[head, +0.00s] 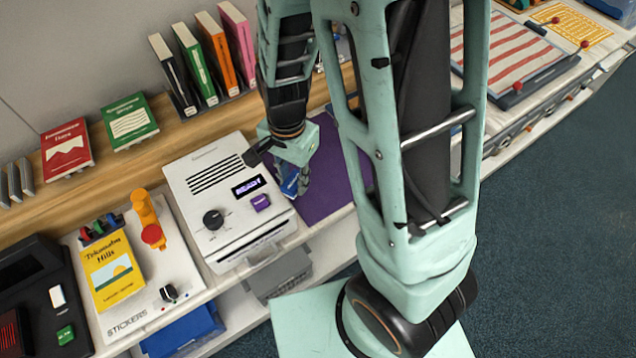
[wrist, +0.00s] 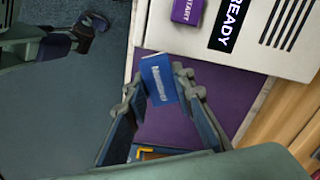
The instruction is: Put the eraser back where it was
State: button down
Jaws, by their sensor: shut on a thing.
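The eraser is a small blue block with white lettering and a pale end; in the wrist view the eraser (wrist: 160,80) sits between my fingertips. My gripper (wrist: 158,86) is shut on it, over a purple mat (wrist: 185,122). The lettering is too small to read surely, and I cannot tell whether the eraser touches the mat.
The white machine (head: 205,178) has a READY display, a dark knob and a purple button. Left of it is a stickers board (head: 150,300) with a yellow book (head: 112,272). Upright books (head: 205,62) stand on the wooden ledge behind. A striped board (head: 520,52) lies to the right.

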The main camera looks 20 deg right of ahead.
jog(key=s+a+m+p, duration=0.1)
jog(key=s+m+p, duration=0.1)
jog(key=s+m, duration=0.35)
jog(key=b, duration=0.9)
send_over(318, 191)
jog(key=s, duration=0.1)
jog(key=f, duration=0.5)
jog(key=a+f, duration=0.1)
jog(key=f, duration=0.1)
jog(key=shift+s+f, duration=0.15)
jog(key=shift+f, duration=0.15)
jog(key=shift+w+d+f+b, duration=0.3)
jog(key=shift+w+f+b, duration=0.05)
jog(key=shift+w, duration=0.05)
jog(key=f+b, duration=0.4)
jog(key=shift+w+d, duration=0.25)
jog(key=shift+w, duration=0.05)
